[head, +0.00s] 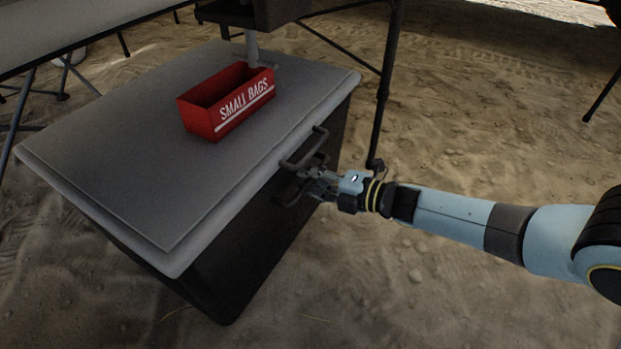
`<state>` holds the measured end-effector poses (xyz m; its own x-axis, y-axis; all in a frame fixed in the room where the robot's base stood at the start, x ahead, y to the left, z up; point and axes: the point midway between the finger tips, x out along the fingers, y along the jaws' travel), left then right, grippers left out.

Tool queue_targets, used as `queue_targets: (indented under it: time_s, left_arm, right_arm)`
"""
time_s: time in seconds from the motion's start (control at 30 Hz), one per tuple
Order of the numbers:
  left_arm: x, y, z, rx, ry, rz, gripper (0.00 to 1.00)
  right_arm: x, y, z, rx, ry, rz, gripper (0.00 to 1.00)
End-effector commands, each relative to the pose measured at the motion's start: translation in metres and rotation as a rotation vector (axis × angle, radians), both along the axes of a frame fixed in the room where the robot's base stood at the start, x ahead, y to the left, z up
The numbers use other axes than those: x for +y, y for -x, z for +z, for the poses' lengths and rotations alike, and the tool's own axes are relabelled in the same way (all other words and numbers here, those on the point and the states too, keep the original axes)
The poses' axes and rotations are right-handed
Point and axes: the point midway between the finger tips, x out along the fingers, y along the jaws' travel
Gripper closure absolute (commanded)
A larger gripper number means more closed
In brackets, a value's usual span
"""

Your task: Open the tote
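The tote is a large dark box (240,262) with a flat grey lid (120,150) lying closed on it. A dark handle (304,148) sits at the lid's right edge, with a second dark piece just below it on the box side. My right gripper (312,184) is at the tote's right side, right by this lower piece and just below the handle. Its fingers overlap the dark parts, so I cannot tell whether they grip anything. My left gripper is not in view.
A red bin marked "SMALL BAGS" (235,112) stands on the lid near its back. A grey table (90,28) overhangs the back left, with thin dark legs around. A dark pole (385,90) stands behind the tote. Sandy ground (480,120) is open on the right.

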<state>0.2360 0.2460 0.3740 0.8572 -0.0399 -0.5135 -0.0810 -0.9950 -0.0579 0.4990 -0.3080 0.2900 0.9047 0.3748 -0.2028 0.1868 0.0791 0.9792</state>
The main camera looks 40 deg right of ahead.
Motion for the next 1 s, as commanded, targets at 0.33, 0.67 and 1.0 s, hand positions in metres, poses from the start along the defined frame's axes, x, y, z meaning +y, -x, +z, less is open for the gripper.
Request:
queue_targets:
  time_s: [0.33,0.67,1.0]
  left_arm:
    - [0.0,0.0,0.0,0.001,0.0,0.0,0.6]
    - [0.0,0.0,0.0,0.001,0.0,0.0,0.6]
    - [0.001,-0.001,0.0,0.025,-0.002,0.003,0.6]
  right_arm:
    - [0.0,0.0,0.0,0.001,0.0,0.0,1.0]
    - [-0.001,0.001,0.0,0.001,0.0,0.001,1.0]
    - [-0.012,0.027,0.0,0.003,0.001,0.001,1.0]
